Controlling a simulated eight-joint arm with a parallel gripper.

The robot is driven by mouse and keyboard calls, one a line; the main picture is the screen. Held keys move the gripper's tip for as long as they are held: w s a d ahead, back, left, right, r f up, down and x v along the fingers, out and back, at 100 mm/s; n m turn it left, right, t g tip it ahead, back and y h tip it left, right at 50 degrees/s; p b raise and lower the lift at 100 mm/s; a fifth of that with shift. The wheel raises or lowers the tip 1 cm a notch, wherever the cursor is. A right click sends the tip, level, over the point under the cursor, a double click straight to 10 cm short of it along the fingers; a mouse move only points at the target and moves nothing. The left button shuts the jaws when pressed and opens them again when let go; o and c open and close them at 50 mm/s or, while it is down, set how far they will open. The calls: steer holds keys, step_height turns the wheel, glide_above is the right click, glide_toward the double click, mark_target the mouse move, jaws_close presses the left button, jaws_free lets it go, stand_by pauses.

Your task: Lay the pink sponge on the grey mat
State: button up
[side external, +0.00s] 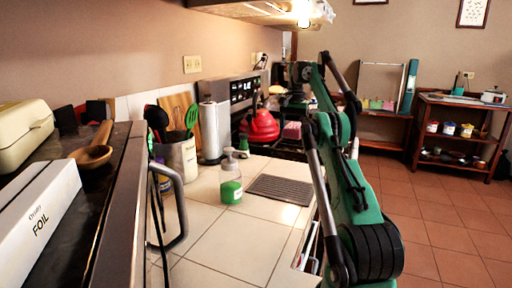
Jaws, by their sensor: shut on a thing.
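The pink sponge (291,130) shows as a small pink block just right of the red kettle, beyond the far edge of the mat in the picture. My gripper (292,117) hangs down from the end of my green arm and is shut on the sponge. The fingers are small and dark against the stove, so their exact hold is hard to see. The grey mat (280,189) lies flat and bare on the tiled counter. The sponge appears apart from it; its height above the surface cannot be told.
A soap bottle (231,180) with green liquid stands left of the mat. The red kettle (260,127) is behind it on the stove. A paper towel roll (211,132) and a utensil crock (178,158) stand further left. The front counter tiles are clear.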

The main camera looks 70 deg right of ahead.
step_height(320, 180, down, 18)
steer(key=shift+a+f, duration=0.1)
steer(key=shift+f, duration=0.1)
stand_by(0.5)
steer(key=shift+f, duration=0.15)
steer(key=o, duration=1.3)
step_height(320, 180, up, 12)
steer(key=shift+r, duration=0.2)
steer(key=shift+f, duration=0.15)
glide_above(290, 192)
steer(key=shift+f, duration=4.45)
